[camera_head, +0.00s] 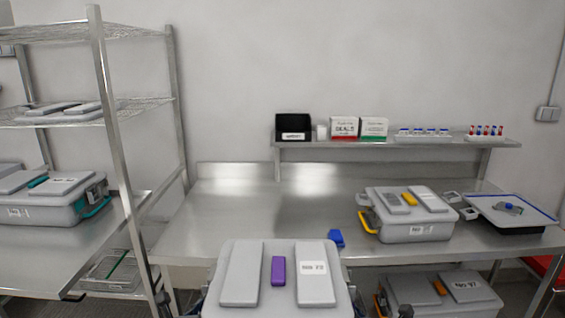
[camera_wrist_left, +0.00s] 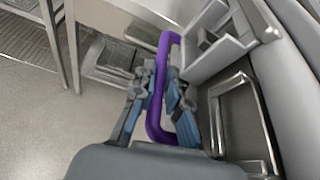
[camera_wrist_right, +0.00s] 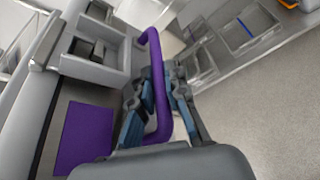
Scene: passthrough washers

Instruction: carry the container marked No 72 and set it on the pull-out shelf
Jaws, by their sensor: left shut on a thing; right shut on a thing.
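A grey lidded container (camera_head: 265,305) with a purple lid clip sits low in front of me in the head view, its lid label small and blurred but starting with No 7. My left gripper (camera_wrist_left: 160,88) is shut on the purple handle (camera_wrist_left: 160,65) at one end. My right gripper (camera_wrist_right: 155,82) is shut on the purple handle (camera_wrist_right: 158,75) at the other end. The container looks level, in front of the steel table's (camera_head: 235,215) front edge. I cannot tell which surface is the pull-out shelf; a steel shelf (camera_head: 85,245) juts out of the rack at left.
A grey container with teal handles (camera_head: 62,208) stands on the left shelf. A container with yellow handles (camera_head: 407,232), a blue item (camera_head: 336,238) and a blue-rimmed tray (camera_head: 500,222) are on the table. Another container (camera_head: 410,292) is underneath. The table's left part is clear.

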